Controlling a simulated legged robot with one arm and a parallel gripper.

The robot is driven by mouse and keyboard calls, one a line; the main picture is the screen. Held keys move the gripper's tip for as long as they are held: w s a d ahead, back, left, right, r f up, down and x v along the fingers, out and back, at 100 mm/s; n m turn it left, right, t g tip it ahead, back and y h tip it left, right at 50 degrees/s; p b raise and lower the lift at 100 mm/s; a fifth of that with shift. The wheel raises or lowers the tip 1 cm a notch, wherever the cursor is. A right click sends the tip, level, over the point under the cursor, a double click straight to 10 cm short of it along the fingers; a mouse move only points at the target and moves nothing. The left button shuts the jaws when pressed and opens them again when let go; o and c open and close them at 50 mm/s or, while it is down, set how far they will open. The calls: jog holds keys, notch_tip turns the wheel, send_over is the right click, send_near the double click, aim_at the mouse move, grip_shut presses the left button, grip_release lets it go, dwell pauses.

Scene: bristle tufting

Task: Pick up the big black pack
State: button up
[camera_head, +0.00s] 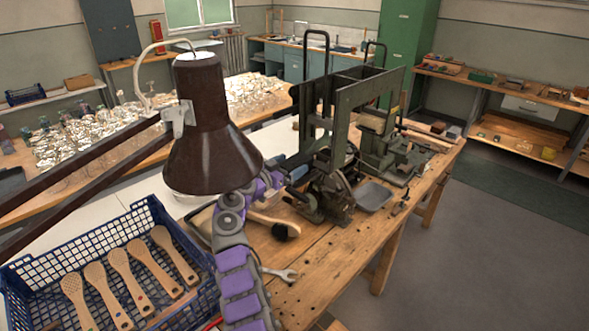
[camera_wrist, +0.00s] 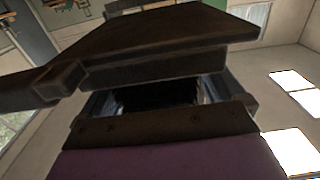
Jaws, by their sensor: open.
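I cannot make out the big black pack for certain in either view. My purple and grey arm runs up from the bottom of the head view, past the lamp shade. My gripper (camera_head: 297,173) is at its far end, beside the dark machine (camera_head: 328,195), small and partly merged with it. In the wrist view my gripper (camera_wrist: 165,95) is seen close up, open, with dark plates and grey side bars. A black area shows between its parts; I cannot tell whether it is a thing or a shadowed gap.
A brown desk lamp (camera_head: 212,130) hangs over the bench and hides part of it. A blue crate (camera_head: 165,215) holds several wooden brush bodies. A black-tipped brush (camera_head: 283,231) and a wrench (camera_head: 282,274) lie on the wooden bench (camera_head: 330,262). A grey tray (camera_head: 373,196) is right of the machine.

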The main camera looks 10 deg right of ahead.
jog(key=shift+x, duration=1.05)
jog(key=shift+c, duration=0.4)
jog(key=c, duration=1.5)
jog(key=shift+o, duration=0.2)
